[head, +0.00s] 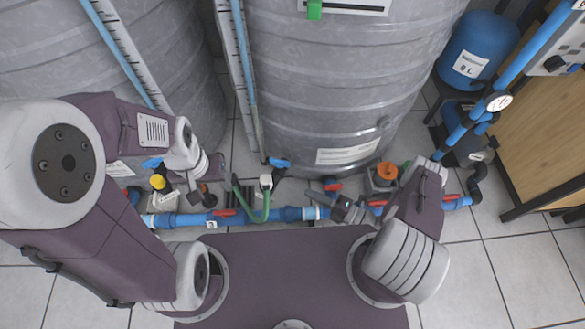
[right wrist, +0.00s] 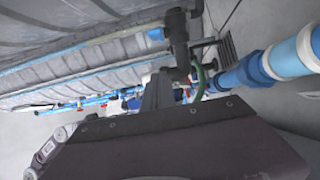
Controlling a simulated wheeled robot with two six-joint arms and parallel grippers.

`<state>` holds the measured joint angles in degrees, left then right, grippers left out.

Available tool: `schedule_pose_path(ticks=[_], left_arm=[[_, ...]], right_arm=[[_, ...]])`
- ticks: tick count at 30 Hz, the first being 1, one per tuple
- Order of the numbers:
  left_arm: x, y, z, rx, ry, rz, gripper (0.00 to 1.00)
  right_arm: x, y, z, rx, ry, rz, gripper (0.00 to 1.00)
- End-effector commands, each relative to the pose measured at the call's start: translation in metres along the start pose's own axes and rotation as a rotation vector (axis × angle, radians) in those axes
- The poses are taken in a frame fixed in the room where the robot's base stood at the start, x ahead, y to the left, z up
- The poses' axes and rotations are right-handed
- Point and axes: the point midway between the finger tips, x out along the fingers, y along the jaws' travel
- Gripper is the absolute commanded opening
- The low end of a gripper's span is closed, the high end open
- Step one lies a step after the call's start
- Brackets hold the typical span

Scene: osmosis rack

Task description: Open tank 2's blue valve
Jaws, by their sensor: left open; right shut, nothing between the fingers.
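The middle grey tank (head: 330,90) has a blue valve handle (head: 278,162) at its lower front, beside the clear level tube. Another blue handle (head: 152,163) shows by the left grey tank (head: 70,50). I cannot read which tank is number 2. My right gripper (head: 342,209) is shut and empty over the blue pipe, right of and nearer than the middle tank's blue handle; its dark jaws also show in the right wrist view (right wrist: 158,92). My left gripper (head: 206,194) is open, above the pipe area on the left, with its fingers partly hard to make out.
A blue pipe (head: 180,220) with red-handled valves (head: 223,212) runs across in front of the tanks. A green hose (head: 267,205) loops near the middle. A blue vessel (head: 478,50) and a wooden cabinet (head: 540,140) stand at right. Tiled floor is clear at lower right.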

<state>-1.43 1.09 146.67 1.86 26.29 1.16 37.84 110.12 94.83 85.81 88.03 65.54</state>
Motion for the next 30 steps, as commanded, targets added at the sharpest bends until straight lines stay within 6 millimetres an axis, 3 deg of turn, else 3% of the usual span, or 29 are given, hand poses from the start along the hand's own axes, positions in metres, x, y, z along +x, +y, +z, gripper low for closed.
schedule_pose_path(ticks=[5,18,24,30], left_arm=[[0.007,0.000,0.001,0.000,0.000,0.000,0.60],[0.047,-0.001,0.005,0.000,0.000,0.000,0.60],[0.065,-0.001,0.007,0.000,0.000,0.000,0.60],[0.067,-0.001,0.007,0.000,0.000,0.000,0.60]], right_arm=[[0.013,-0.003,-0.001,-0.003,0.009,0.001,0.00],[0.105,-0.006,-0.001,-0.011,0.010,0.002,0.00],[0.109,-0.004,0.031,-0.010,0.002,0.002,0.00],[0.111,-0.001,0.039,-0.007,0.004,0.000,0.00]])
